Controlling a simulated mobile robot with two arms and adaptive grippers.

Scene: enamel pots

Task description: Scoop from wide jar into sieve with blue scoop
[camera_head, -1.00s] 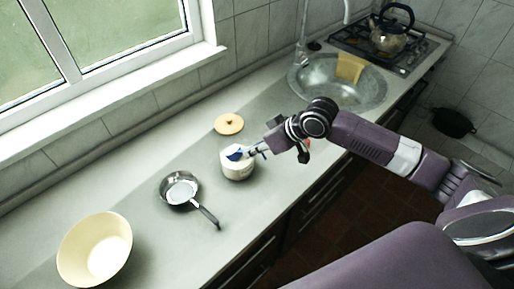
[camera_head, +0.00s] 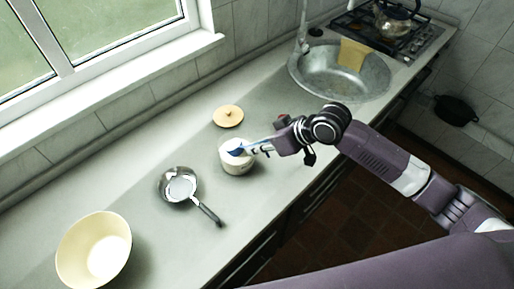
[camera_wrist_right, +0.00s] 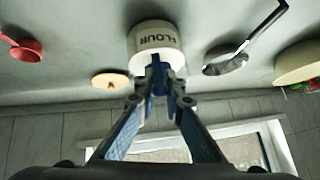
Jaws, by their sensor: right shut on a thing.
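The wide jar (camera_head: 237,163) is white, labelled FLOUR, and stands open on the counter; it also shows in the right wrist view (camera_wrist_right: 148,39). My right gripper (camera_head: 268,148) is shut on the blue scoop (camera_head: 237,151), to the right of the jar. The scoop's head is at the jar's mouth; I cannot tell how deep it sits or whether it holds flour. In the wrist view the scoop (camera_wrist_right: 157,75) points at the jar from between the fingers. The sieve (camera_head: 180,186), metal with a dark handle, lies left of the jar. My left gripper is not in view.
A round wooden lid (camera_head: 228,116) lies behind the jar. A cream bowl (camera_head: 72,250) stands at the near left. A sink (camera_head: 310,88) with a yellow cloth (camera_head: 352,54) is farther right. The wrist view shows a red item (camera_wrist_right: 27,50). Counter between jar and sieve is clear.

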